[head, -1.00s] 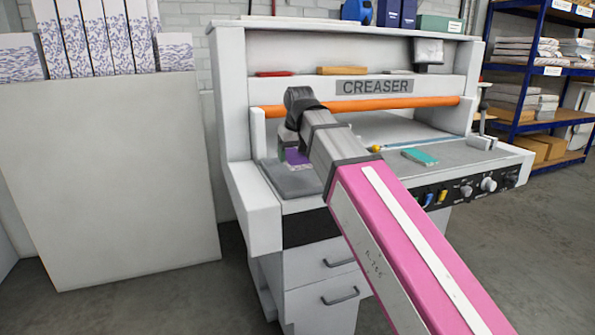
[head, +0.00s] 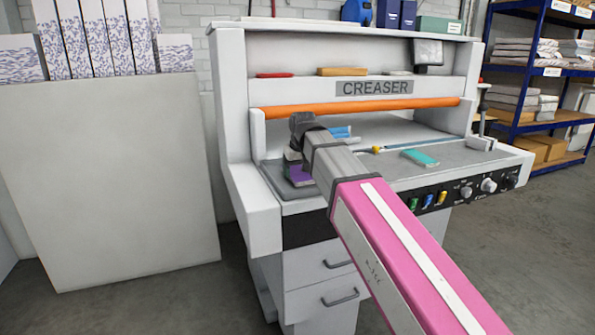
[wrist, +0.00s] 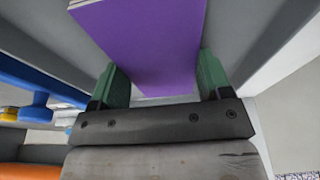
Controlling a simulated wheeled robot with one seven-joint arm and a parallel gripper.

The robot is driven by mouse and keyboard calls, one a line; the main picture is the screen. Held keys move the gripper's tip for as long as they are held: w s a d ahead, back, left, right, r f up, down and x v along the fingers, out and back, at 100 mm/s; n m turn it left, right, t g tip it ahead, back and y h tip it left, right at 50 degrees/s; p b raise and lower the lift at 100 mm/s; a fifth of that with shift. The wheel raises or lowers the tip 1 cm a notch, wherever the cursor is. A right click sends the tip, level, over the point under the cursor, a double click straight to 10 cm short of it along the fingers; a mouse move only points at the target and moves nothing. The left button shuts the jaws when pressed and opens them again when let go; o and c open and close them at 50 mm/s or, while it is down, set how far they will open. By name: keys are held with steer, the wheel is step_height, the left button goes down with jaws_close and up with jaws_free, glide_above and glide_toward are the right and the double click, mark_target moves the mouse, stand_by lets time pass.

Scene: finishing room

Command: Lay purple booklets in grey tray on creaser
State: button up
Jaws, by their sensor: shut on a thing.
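A purple booklet (head: 299,175) is held in my gripper (head: 294,161) at the left end of the creaser. In the wrist view the purple booklet (wrist: 150,42) sits between the two green finger pads of my gripper (wrist: 160,82), which is shut on it. The grey tray (head: 273,184) lies on the creaser's left front, and the booklet is over it in the picture. I cannot tell whether the booklet touches the tray. My arm hides the tray's right part. The white creaser (head: 235,110) carries a "CREASER" label.
An orange bar (head: 400,104) crosses the creaser above its bed. A teal booklet (head: 420,158) lies on the bed to the right. Blue rod-like parts (head: 341,132) show behind my arm. Coloured switches and knobs (head: 488,185) line the front. A pale panel (head: 110,185) stands at left.

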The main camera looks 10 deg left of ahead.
mark_target(301, 176)
steer(key=shift+f, duration=0.2)
steer(key=o, duration=1)
steer(key=shift+d, duration=0.1)
steer(key=shift+o, duration=0.2)
steer(key=shift+s+f, duration=0.1)
steer(key=shift+a+r, duration=0.2)
steer(key=shift+r, duration=0.1)
steer(key=v, duration=1.2)
steer(key=shift+d, duration=0.1)
